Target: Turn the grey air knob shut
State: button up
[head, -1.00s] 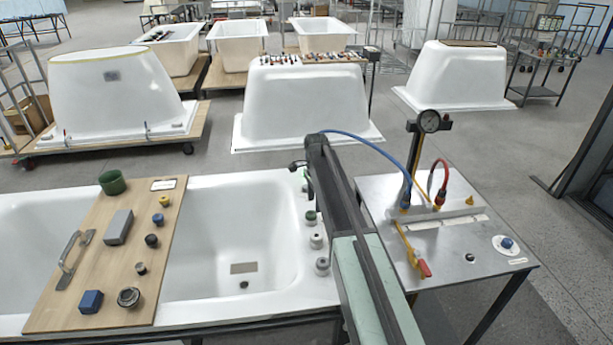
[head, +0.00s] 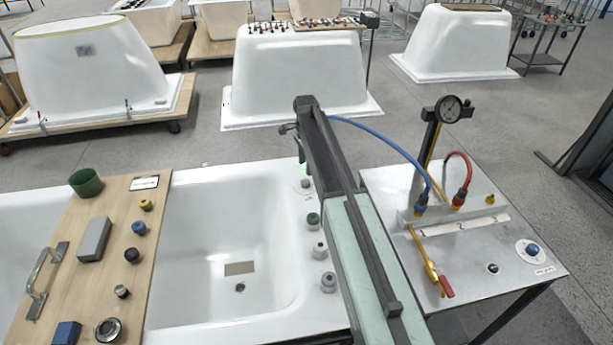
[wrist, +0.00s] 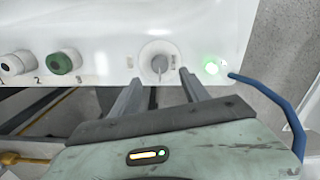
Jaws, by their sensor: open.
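The grey air knob (wrist: 158,64) shows in the wrist view as a small upright grip on a round pale plate on the white tub rim. In the head view the knob (head: 306,183) is small, beside my arm. My gripper (wrist: 160,77) is open, with one finger on each side of the knob's plate in the wrist view. The knob's grip lies in the gap between the fingertips. I cannot tell whether either finger touches it. In the head view the fingers are mostly hidden at the arm's far end.
A green knob (wrist: 62,62) and a grey-white knob (wrist: 14,66) sit left of it on the rim. A lit green lamp (wrist: 211,68) and a blue hose (wrist: 270,95) are at right. A metal bench (head: 470,260) stands right of my arm, a wooden board (head: 110,240) left.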

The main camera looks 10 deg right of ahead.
aim_at(306, 181)
notch_tip(306, 181, down, 8)
jog(key=b, duration=0.7)
jog(key=shift+b, duration=0.35)
jog(key=shift+r, duration=0.1)
